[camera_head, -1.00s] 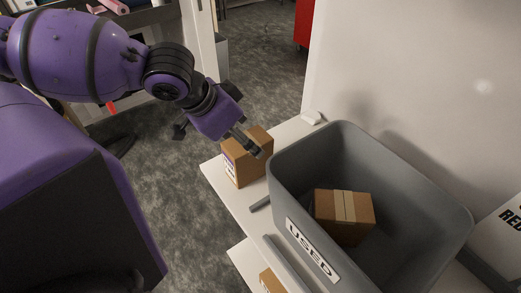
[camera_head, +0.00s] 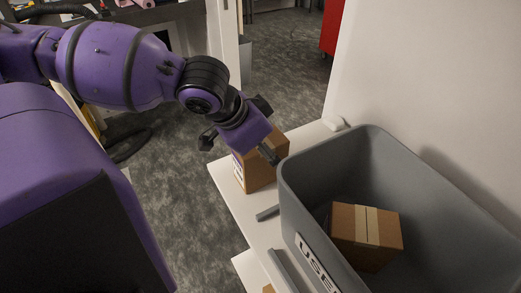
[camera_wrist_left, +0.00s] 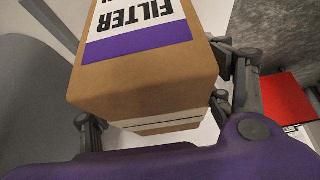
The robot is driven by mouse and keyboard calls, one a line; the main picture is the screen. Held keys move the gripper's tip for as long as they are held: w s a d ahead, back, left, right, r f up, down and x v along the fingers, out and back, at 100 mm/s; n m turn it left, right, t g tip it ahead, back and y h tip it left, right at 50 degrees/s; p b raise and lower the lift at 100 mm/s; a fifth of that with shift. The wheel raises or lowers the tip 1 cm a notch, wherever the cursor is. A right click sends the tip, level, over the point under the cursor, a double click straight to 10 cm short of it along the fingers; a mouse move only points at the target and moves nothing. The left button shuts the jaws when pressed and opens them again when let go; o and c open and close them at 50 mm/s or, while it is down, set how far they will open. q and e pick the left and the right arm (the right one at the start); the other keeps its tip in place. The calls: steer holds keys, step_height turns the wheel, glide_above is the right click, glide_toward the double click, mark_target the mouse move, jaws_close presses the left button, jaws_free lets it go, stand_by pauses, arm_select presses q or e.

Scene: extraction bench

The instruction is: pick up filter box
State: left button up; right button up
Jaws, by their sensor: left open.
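The filter box (camera_head: 262,174) is a brown cardboard carton standing upright on the white bench, left of the grey bin. In the left wrist view, the filter box (camera_wrist_left: 145,78) shows a white and purple FILTER label and lies between the spread fingers. My left gripper (camera_head: 240,149) is open at the box, with one finger on its far left side and the other over its upper right. In the left wrist view my left gripper (camera_wrist_left: 165,108) has fingers on both sides of the box; contact is unclear. My right gripper is not in view.
The grey bin (camera_head: 302,212) marked USED stands close to the right of the filter box and holds another brown carton (camera_head: 365,235). A grey bar (camera_head: 267,213) lies on the white bench (camera_head: 228,186). A wall rises behind the bin. Open floor lies to the left.

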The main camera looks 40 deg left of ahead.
arm_select(q)
steer(key=shift+f, duration=0.2)
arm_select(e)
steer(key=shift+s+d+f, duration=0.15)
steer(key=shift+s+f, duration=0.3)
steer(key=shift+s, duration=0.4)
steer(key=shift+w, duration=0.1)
arm_select(q)
steer(key=shift+c, duration=0.7)
steer(key=c, duration=1.3)
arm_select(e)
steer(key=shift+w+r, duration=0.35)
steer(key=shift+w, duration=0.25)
arm_select(q)
steer(key=shift+o, duration=0.2)
